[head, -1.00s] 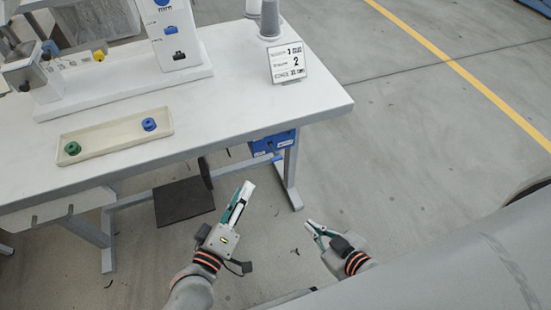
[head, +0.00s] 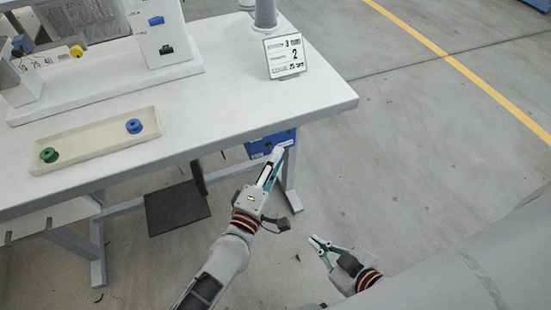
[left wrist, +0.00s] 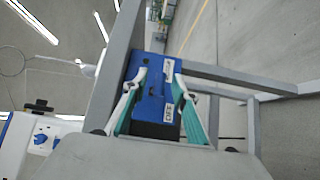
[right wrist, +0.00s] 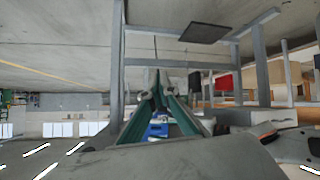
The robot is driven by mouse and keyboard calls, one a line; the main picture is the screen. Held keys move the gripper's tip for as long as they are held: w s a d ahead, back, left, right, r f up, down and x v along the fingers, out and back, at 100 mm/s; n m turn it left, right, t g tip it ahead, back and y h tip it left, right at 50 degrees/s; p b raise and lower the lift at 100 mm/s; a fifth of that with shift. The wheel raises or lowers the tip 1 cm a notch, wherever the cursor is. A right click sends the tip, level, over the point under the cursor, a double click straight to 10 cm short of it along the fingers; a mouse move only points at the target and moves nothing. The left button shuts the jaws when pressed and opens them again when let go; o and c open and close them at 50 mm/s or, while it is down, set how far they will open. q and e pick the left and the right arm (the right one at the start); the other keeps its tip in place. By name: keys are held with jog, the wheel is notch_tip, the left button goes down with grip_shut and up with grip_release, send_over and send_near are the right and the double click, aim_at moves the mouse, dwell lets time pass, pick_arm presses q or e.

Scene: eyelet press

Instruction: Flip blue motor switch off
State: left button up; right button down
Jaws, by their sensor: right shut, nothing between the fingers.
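The blue motor box (head: 262,147) hangs under the table's right front edge, beside the leg. My left gripper (head: 277,153) is at its front in the head view. In the left wrist view the box's blue face (left wrist: 154,95) shows between my left fingers (left wrist: 155,70), with pale labels and a small dark part on it. The fingertips stand apart with nothing held between them. I cannot tell whether they touch the box, or which way the switch is set. My right gripper (head: 318,243) is shut and empty, low and away from the table; it also shows in the right wrist view (right wrist: 155,90).
The white table (head: 230,110) carries the press (head: 160,35), a tray (head: 95,140) with a green and a blue piece, a sign (head: 285,55) and a grey spool (head: 264,15). A dark pedal plate (head: 177,208) lies below. The floor at right is clear.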

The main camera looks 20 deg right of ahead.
pick_arm(q)
jog(key=shift+w+d, duration=0.2)
jog(key=shift+w, duration=0.05)
grip_shut()
jog(key=shift+f+b, duration=0.4)
jog(key=shift+b, duration=0.25)
jog(key=f+m+h+b, duration=0.1)
jog(key=b, duration=0.4)
jog(key=shift+w+t, duration=0.1)
jog(key=shift+t, duration=0.2)
jog(key=shift+r+m, duration=0.3)
jog(key=shift+r, duration=0.05)
grip_release()
pick_arm(e)
jog(key=shift+m+t+y, duration=0.5)
jog(key=shift+y, duration=0.2)
jog(key=a, duration=0.1)
jog(key=w+a+r, duration=0.1)
jog(key=a, duration=0.1)
jog(key=w+a+r, duration=0.1)
jog(key=shift+a, duration=0.35)
